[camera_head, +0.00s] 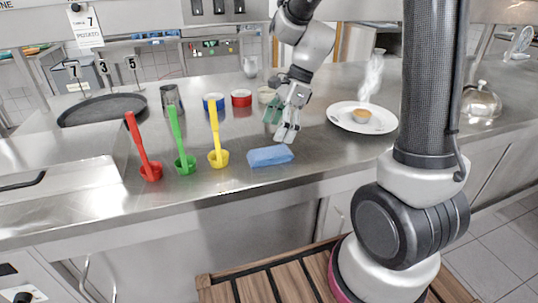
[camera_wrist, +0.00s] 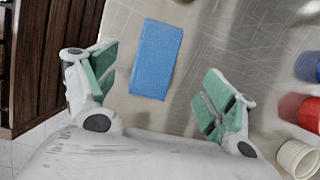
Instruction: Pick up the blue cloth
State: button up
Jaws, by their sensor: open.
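The blue cloth (camera_head: 270,156) is a small, flat-looking rectangular block lying on the steel counter, near its front edge. It also shows in the wrist view (camera_wrist: 156,59), upper middle, beyond and between my fingertips. My gripper (camera_head: 282,122) is above the counter, just behind and slightly right of the cloth in the head view. In the wrist view my gripper (camera_wrist: 155,88) has its green-padded fingers spread wide, with nothing held between them. The cloth is fully visible and apart from the fingers.
Red (camera_head: 151,172), green (camera_head: 185,164) and yellow (camera_head: 218,158) scoops stand left of the cloth. A white plate (camera_head: 362,118) with a small pastry is at right. Blue (camera_head: 213,102), red (camera_head: 241,98) and cream (camera_head: 266,95) containers stand behind. Wooden slats (camera_head: 270,285) lie below the counter.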

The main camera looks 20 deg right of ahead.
aim_at(270, 152)
jog(key=x, duration=0.7)
jog(key=shift+s+d+f, duration=0.15)
jog(key=shift+s+d, duration=0.05)
jog(key=shift+d, duration=0.15)
jog(key=shift+c, duration=0.2)
jog(key=c, duration=1.1)
